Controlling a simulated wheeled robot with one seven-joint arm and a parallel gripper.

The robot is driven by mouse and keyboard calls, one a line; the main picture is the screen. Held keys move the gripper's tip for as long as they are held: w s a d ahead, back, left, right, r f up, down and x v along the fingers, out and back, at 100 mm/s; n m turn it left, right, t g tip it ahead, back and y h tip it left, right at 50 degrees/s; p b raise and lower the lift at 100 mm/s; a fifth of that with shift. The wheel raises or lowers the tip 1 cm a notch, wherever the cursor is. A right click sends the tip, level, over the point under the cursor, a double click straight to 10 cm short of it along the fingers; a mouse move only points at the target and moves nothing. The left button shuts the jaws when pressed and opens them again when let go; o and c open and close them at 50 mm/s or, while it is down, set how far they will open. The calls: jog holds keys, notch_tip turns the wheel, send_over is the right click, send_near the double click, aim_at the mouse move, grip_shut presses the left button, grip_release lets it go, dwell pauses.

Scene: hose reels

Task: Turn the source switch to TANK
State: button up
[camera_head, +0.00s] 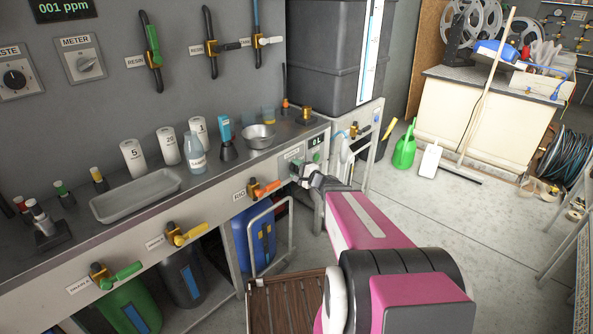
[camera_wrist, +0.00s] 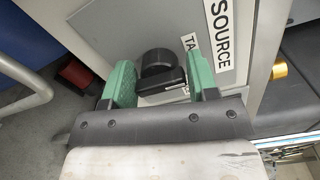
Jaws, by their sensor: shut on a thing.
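The source switch is a round black knob with a raised bar (camera_wrist: 160,77) on a grey panel in the wrist view. A white SOURCE label (camera_wrist: 220,35) and a partly hidden label starting "TA" (camera_wrist: 189,45) are beside it. My gripper (camera_wrist: 162,80) has its green fingers on either side of the bar and is shut on it. In the head view my gripper (camera_head: 299,170) is at the right end of the bench front, below a small display reading "6L" (camera_head: 316,141). The gripper hides the knob there, and I cannot read which position the bar points to.
An orange-handled valve (camera_head: 264,189) is just left of my gripper on the bench front. A metal-framed cart (camera_head: 272,234) and a blue container (camera_head: 262,243) stand below. A dark tank (camera_head: 325,50) rises behind. The floor to the right is mostly open.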

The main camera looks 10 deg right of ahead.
jog(key=o, duration=0.8)
jog(key=shift+d+r, duration=0.1)
jog(key=shift+r, duration=0.05)
jog(key=shift+c, duration=0.2)
jog(key=v, duration=1)
jog(key=shift+s+d, duration=0.2)
jog(key=shift+s, duration=0.1)
jog(key=s+a+f+n+g, duration=0.55)
jog(key=a+n+g, duration=0.25)
jog(key=a+g, duration=0.2)
jog(key=s+d+f+n+g+h, duration=0.1)
jog(key=s+d+n+g+h, duration=0.3)
jog(key=h, duration=0.6)
jog(key=s+n, duration=0.1)
jog(key=s, duration=0.1)
jog(key=shift+s+f+n+g+h, duration=0.25)
jog(key=shift+s+n+g+h, duration=0.05)
